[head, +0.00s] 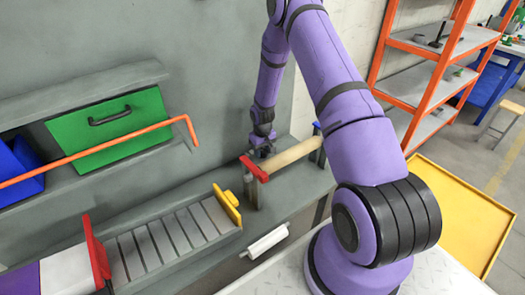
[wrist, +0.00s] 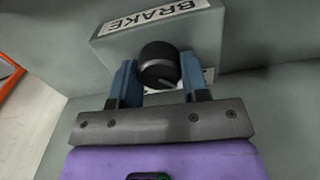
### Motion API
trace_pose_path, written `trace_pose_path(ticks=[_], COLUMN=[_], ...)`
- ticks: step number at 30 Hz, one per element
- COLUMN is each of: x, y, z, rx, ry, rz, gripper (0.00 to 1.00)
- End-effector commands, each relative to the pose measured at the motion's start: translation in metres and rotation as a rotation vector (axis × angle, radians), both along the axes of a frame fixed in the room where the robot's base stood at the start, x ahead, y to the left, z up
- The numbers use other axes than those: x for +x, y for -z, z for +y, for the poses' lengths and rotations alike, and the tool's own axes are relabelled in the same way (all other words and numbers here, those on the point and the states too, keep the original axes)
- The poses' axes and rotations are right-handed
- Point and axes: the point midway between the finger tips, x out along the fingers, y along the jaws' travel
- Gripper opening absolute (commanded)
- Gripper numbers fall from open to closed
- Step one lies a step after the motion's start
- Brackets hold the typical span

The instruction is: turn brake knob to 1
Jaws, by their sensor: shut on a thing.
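The brake knob (wrist: 159,64) is a round black knob with a grey band and a pale mark near its lower edge. It sits on a grey box (wrist: 208,32) below a white label (wrist: 150,16) reading BRAKE. My gripper (wrist: 159,60) has its two blue fingers on either side of the knob, shut on it. A bit of white scale shows by the right finger, but its numbers cannot be read. In the head view my gripper (head: 262,148) is at the grey wall, and the knob is hidden there.
A beige roller (head: 293,154) with a red end bracket is close below my gripper. A ribbed grey conveyor (head: 170,238) with a yellow end stop lies to the left. An orange bar (head: 100,152) crosses before a green drawer (head: 110,130). Orange shelving (head: 425,75) stands at the right.

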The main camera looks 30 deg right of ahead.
Motion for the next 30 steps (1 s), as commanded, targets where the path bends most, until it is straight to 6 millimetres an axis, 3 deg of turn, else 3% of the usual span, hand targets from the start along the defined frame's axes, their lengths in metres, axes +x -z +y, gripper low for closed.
trace_pose_path(ticks=[16, 17, 19, 30], x=[0.0005, 0.0005, 0.0004, 0.0004], y=[-0.0004, -0.0004, -0.0004, -0.0038], z=[0.0002, 0.0002, 0.0002, 0.0], rx=[0.0, 0.0, 0.0, 0.0], ry=[-0.023, -0.023, -0.023, -0.023], rz=[-0.001, -0.001, -0.001, -0.001], gripper=[0.18, 0.49, 0.65, 0.68])
